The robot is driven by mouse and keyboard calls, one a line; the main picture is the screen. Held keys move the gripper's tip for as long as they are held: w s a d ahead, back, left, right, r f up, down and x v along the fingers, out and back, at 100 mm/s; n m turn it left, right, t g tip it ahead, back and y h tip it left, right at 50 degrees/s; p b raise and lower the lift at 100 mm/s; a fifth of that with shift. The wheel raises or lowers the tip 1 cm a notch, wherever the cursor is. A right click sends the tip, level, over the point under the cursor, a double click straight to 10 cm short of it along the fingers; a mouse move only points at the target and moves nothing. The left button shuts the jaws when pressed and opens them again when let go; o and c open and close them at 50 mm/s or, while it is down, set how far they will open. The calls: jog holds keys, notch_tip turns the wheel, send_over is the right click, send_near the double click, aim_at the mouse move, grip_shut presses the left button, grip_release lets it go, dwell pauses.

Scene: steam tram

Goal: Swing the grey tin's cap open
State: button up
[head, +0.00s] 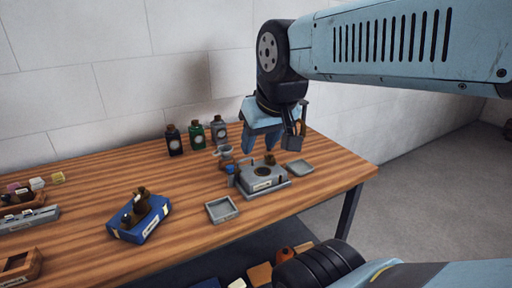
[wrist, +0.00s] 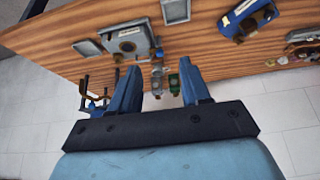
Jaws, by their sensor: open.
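The grey tin (head: 219,132) stands upright at the back of the table, right of a green tin (head: 196,134) and a dark tin (head: 173,140). It has a pale round label and a brownish cap that looks down on top. My gripper (head: 262,140) is open and empty, above the table to the right of the grey tin and apart from it. In the wrist view the grey tin (wrist: 157,76) shows between my two fingers (wrist: 159,70), with the green tin (wrist: 174,84) beside it. The cap's hinge is too small to make out.
A grey box-like device (head: 262,178) sits below my gripper, with a small tray (head: 221,209) in front and a flat grey plate (head: 299,169) to its right. Bare wood lies between.

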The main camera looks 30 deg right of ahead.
jog(key=shift+w, duration=0.1)
jog(key=n+g+h, duration=0.5)
jog(key=n, duration=1.3)
send_over(271, 154)
jog(key=a, duration=0.6)
notch_tip(271, 154, down, 9)
jog(key=x, duration=1.3)
jog(key=shift+s+a+f, duration=0.1)
jog(key=shift+s+f, duration=0.15)
jog(key=shift+s, duration=0.05)
grip_shut()
jog(key=shift+y, duration=0.3)
